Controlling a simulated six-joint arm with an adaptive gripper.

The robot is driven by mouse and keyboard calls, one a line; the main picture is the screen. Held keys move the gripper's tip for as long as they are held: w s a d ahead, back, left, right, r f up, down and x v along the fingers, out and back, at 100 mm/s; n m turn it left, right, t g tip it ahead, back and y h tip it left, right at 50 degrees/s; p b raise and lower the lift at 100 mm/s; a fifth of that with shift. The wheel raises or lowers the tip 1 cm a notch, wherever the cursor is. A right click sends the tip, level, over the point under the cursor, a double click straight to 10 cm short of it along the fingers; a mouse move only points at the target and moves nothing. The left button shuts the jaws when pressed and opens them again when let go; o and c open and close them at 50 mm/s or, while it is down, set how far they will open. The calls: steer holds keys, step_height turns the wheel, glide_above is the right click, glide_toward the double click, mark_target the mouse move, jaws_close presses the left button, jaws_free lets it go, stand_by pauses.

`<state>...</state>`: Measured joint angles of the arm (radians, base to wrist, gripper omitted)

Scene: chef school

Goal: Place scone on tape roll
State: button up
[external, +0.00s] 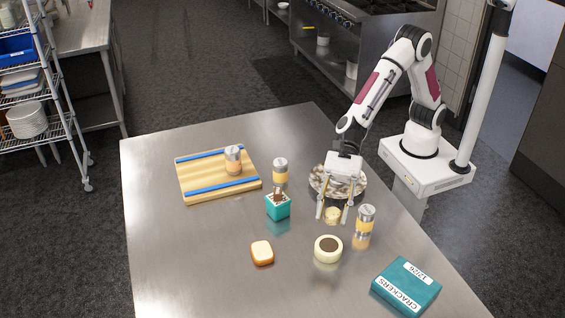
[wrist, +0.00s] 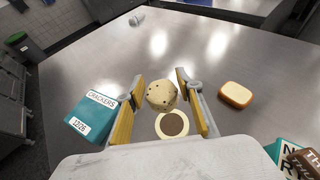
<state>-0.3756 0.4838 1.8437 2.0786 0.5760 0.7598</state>
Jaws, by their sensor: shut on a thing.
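My gripper (external: 334,217) is shut on the scone (external: 332,214), a small round pale-brown piece with dark specks. The scone also shows between the yellow-padded fingers in the wrist view (wrist: 162,95). It appears held above the table. The tape roll (external: 328,249), a cream ring with a dark brown centre, lies flat on the table, in front of the gripper in the external view. In the wrist view the tape roll (wrist: 160,122) shows just below the scone, partly covered by it; the two look apart.
A crackers box (external: 407,286) lies right of the tape roll and a shaker (external: 365,221) stands close by. Bread (external: 262,253) lies to its left.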

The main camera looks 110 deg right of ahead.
steer(key=shift+f, duration=0.1)
glide_above(329, 244)
steer(key=shift+w+a+f, duration=0.1)
steer(key=shift+f, duration=0.9)
steer(key=shift+w+a+f, duration=0.1)
steer(key=shift+a+f, duration=0.05)
steer(key=shift+f, duration=0.9)
steer(key=shift+w+a+f, duration=0.1)
steer(key=shift+f, duration=0.9)
steer(key=shift+f, duration=0.1)
steer(key=shift+f, duration=1.8)
steer(key=shift+f, duration=0.1)
steer(key=o, duration=1.1)
steer(key=shift+s+d+r, duration=0.25)
steer(key=shift+d+r, duration=0.1)
steer(key=shift+v, duration=5.55)
